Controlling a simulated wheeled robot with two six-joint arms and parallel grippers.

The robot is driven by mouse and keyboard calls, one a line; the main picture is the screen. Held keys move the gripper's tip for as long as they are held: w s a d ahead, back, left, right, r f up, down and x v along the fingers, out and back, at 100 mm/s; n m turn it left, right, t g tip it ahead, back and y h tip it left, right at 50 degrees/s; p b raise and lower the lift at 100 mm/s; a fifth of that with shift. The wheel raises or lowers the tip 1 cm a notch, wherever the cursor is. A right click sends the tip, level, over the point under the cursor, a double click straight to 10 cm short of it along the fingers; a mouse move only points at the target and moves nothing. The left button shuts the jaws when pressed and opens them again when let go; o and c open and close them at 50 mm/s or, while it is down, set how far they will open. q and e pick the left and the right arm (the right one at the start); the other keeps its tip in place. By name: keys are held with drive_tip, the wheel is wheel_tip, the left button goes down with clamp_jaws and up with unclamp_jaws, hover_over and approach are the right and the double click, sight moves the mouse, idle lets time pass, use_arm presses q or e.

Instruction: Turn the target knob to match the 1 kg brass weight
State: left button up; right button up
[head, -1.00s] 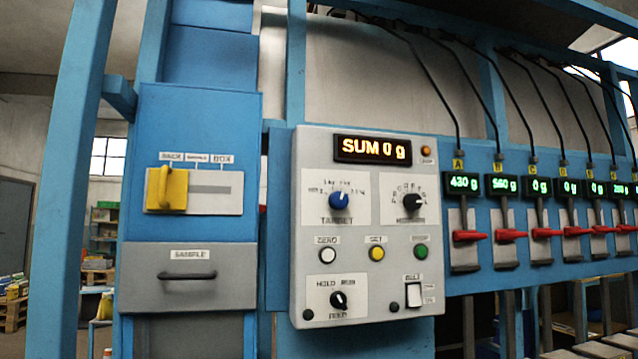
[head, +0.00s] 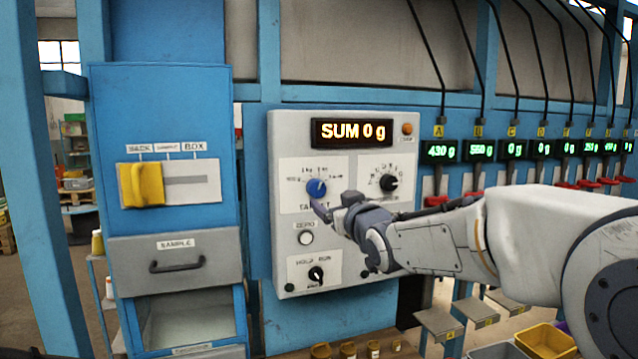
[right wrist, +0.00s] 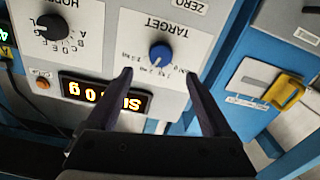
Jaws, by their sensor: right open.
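The blue target knob (head: 316,188) sits on the upper left of the grey control panel (head: 256,215), on a white plate marked TARGET. Where its pointer stands is too small to tell. My right gripper (head: 334,206) is in front of the panel, just below and right of the knob. In the right wrist view the open gripper (right wrist: 160,75) has one fingertip to each side of the knob (right wrist: 160,56), apart from it and empty. Several small brass weights (head: 348,349) stand low at the bottom edge; which is 1 kg cannot be read. My left gripper is not in view.
A black hopper knob (head: 388,182) sits right of the target knob, below the SUM 0 g display (head: 350,132). A yellow slider (head: 141,185) and sample drawer (head: 175,262) are left.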

sight(318, 191)
drive_tip(key=p+x, duration=0.3)
drive_tip(key=x, duration=0.4)
drive_tip(key=shift+w+a, duration=0.1)
drive_tip(key=shift+w, duration=0.05)
drive_tip(key=shift+w+a+f+p, duration=0.2)
drive_tip(key=shift+w+p, duration=0.15)
drive_tip(key=shift+w, duration=0.25)
